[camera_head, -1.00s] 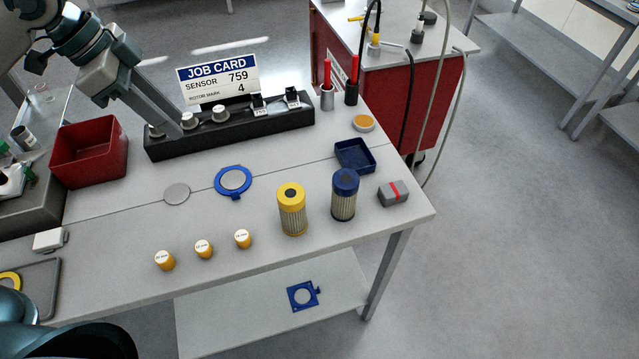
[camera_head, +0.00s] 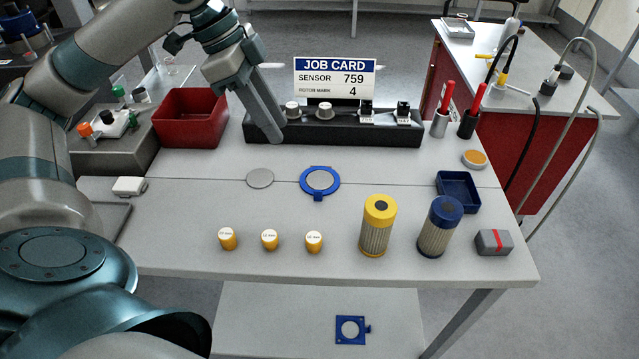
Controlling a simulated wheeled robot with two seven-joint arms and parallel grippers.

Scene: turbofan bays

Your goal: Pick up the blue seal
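A blue ring with a small tab and a grey middle (camera_head: 320,181) lies flat near the centre of the bench. A blue square plate with a round hole (camera_head: 351,330) lies on the lower shelf. I cannot tell for certain which of these is the blue seal. My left gripper (camera_head: 272,130) reaches in from the upper left, its fingers pointing down in front of the black rack, above and left of the blue ring and apart from it. Its fingers look like one grey bar, so their opening is hidden. No held object shows. My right gripper is out of view.
A black rack (camera_head: 345,128) with a job card stands at the back. A red bin (camera_head: 190,118) is left. Yellow (camera_head: 377,228) and blue (camera_head: 439,229) filters, several yellow-orange caps, a blue tray (camera_head: 458,190) and a grey block (camera_head: 494,243) occupy the front and right.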

